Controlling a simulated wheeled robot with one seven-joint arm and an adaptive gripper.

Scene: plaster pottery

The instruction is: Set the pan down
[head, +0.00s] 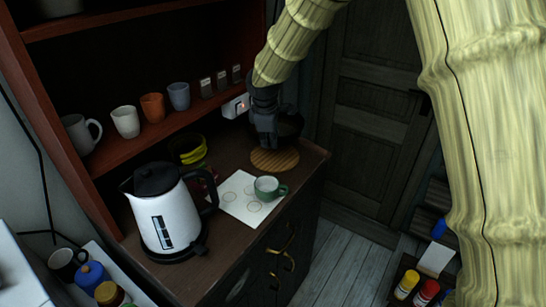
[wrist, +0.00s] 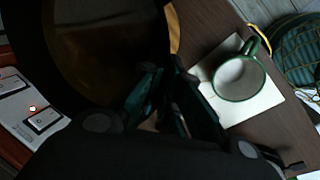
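The dark round pan (head: 291,124) shows in the head view behind my gripper, partly hidden by it. In the wrist view the pan (wrist: 95,45) fills the upper left, close to the camera. My gripper (head: 267,143) points down, and its fingers (wrist: 176,84) close in at the pan's near edge; the part gripped is mostly hidden. A round wooden board (head: 275,161) lies on the cabinet top just below and in front of the pan. A sliver of the board (wrist: 173,30) shows past the pan's edge. I cannot tell whether the pan touches it.
A green-rimmed mug (head: 268,188) stands on a white sheet (head: 240,201) beside the board. A white kettle (head: 166,215) is at the front left. A yellow-banded bowl (head: 189,150) sits behind it. A shelf (head: 150,130) holds cups; a white switch box (head: 236,106) is near my wrist.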

